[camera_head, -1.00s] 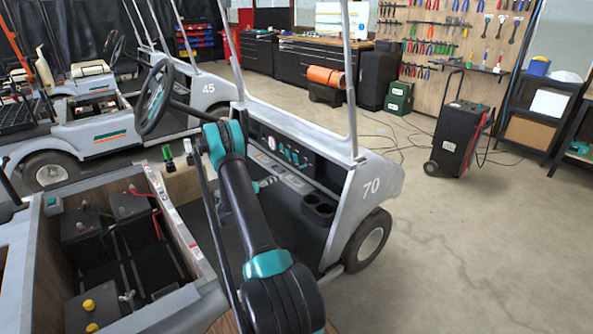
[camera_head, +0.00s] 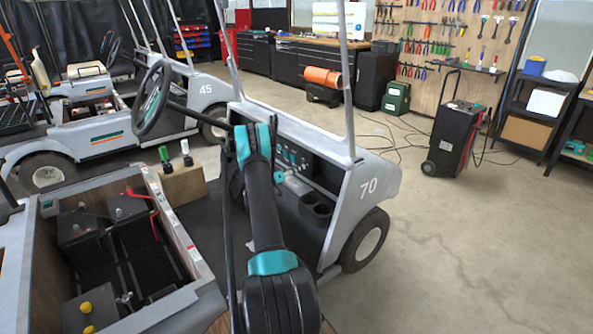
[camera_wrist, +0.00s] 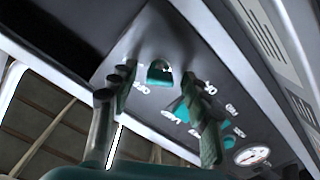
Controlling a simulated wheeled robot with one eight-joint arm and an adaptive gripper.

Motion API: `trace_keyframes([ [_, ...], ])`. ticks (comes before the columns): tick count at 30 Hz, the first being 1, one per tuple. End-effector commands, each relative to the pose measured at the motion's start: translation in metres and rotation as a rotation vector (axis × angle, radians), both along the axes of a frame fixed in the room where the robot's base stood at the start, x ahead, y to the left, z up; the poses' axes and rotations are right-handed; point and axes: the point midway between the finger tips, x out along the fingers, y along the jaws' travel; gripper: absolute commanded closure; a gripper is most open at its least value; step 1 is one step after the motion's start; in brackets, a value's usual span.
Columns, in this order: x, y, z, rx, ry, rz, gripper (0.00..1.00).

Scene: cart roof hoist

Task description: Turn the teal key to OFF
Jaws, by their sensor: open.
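In the wrist view a teal, rounded piece (camera_wrist: 159,72), which looks like the key, sits on the grey dash panel (camera_wrist: 150,40). My gripper (camera_wrist: 160,78) is open, with one dark green finger on each side of this piece. I cannot tell whether the fingers touch it. In the head view the dash (camera_head: 325,180) of cart 70 carries several teal controls (camera_head: 290,156). My arm hides part of the dash, and my fingertips cannot be made out there.
A steering wheel (camera_head: 152,98) stands left of my arm. A roof post (camera_head: 347,80) rises right of the dash. A round white gauge (camera_wrist: 252,155) and a vented panel (camera_wrist: 262,35) show in the wrist view. Open floor (camera_head: 460,250) lies to the right.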

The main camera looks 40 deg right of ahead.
Motion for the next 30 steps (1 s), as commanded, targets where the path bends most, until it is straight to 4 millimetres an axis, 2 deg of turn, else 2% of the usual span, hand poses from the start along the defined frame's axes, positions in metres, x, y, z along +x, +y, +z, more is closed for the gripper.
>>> trace_keyframes([
  [7,0.0001,-0.0004,-0.0001,0.0,0.0,0.0,0.52],
  [19,0.0002,0.0,0.0,0.0,0.0,0.001,1.0],
  [30,0.0003,-0.0001,-0.0001,-0.005,0.063,0.0,1.0],
])
